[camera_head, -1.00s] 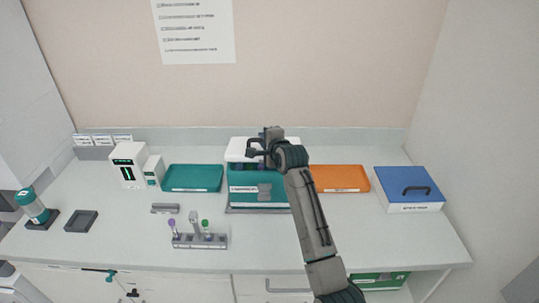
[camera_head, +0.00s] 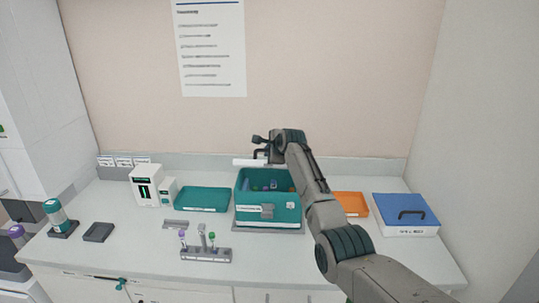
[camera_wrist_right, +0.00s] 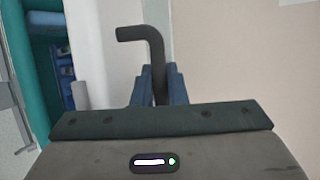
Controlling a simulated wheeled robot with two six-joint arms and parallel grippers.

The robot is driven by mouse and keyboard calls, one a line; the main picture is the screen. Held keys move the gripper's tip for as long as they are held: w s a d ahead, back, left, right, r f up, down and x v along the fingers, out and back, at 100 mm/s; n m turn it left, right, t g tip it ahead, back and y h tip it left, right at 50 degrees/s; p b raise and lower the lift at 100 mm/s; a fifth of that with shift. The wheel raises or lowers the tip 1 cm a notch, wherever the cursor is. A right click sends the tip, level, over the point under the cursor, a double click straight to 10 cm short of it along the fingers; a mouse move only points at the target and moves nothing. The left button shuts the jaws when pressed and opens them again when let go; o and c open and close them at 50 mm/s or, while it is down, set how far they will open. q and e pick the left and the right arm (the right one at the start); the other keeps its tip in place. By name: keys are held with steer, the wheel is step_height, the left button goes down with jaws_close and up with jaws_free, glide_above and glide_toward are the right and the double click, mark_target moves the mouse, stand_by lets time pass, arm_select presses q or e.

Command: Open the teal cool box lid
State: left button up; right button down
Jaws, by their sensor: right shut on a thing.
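The teal cool box (camera_head: 268,215) stands at the middle of the counter with its top open. Small coloured items show inside it. Its white lid (camera_head: 247,162) is raised and seen nearly edge-on behind and above the box. My right gripper (camera_head: 262,152) is at the lid, above the box's back edge. In the right wrist view the gripper's fingers (camera_wrist_right: 159,88) are shut on the dark bent lid handle (camera_wrist_right: 145,34). The white lid (camera_wrist_right: 105,50) lies behind the handle there, and the teal box wall (camera_wrist_right: 43,60) shows at left. My left gripper is not in view.
A teal tray (camera_head: 202,200) is left of the box. An orange tray (camera_head: 352,203) is right, partly behind my arm. A blue-lidded box (camera_head: 405,211) stands farther right. A small tube rack (camera_head: 206,255) is in front. Free counter lies at front right.

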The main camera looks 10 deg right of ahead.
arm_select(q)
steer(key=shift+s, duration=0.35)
arm_select(e)
steer(key=shift+w+r, duration=0.1)
steer(key=c, duration=1.7)
jaws_free()
steer(key=shift+c, duration=0.2)
